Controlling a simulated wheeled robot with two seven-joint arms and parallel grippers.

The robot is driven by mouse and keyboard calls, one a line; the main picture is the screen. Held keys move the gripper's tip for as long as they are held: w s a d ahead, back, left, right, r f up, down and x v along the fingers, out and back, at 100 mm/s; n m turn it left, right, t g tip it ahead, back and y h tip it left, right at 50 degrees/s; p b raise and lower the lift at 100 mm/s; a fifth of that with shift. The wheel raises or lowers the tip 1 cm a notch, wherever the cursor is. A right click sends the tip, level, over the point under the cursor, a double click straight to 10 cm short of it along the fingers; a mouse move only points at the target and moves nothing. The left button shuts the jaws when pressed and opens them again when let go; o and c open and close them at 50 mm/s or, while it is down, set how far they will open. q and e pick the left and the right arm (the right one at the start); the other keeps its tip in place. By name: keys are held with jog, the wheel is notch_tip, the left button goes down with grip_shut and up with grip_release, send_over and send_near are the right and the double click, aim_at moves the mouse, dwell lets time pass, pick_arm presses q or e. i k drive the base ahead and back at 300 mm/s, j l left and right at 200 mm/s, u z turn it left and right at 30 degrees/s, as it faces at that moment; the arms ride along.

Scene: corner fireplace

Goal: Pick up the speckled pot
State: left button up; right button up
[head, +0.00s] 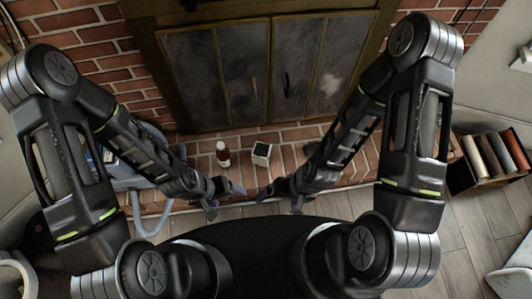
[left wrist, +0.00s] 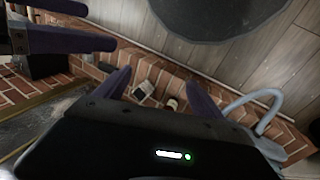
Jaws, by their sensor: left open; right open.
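A small pale pot with a dark top (head: 261,153), which I take for the speckled pot, stands on the brick hearth; its speckles are too small to make out. It also shows in the left wrist view (left wrist: 143,89), between my left fingers. My left gripper (head: 224,201) is open and empty, in front of the hearth and left of the pot; it also shows in the left wrist view (left wrist: 160,88). My right gripper (head: 280,200) is open and empty, to the right of the left one. Neither gripper touches the pot.
A brown bottle with a white label (head: 223,154) stands just left of the pot. The closed fireplace doors (head: 262,72) are behind the hearth (head: 240,174). A blue-grey object with a hose (head: 140,172) is at the left, and a crate of books (head: 490,160) at the right.

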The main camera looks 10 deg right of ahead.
aim_at(261, 154)
jog(key=l, duration=0.35)
jog(key=i+l+z, duration=0.45)
jog(key=l+z, duration=0.15)
jog(key=l, duration=0.15)
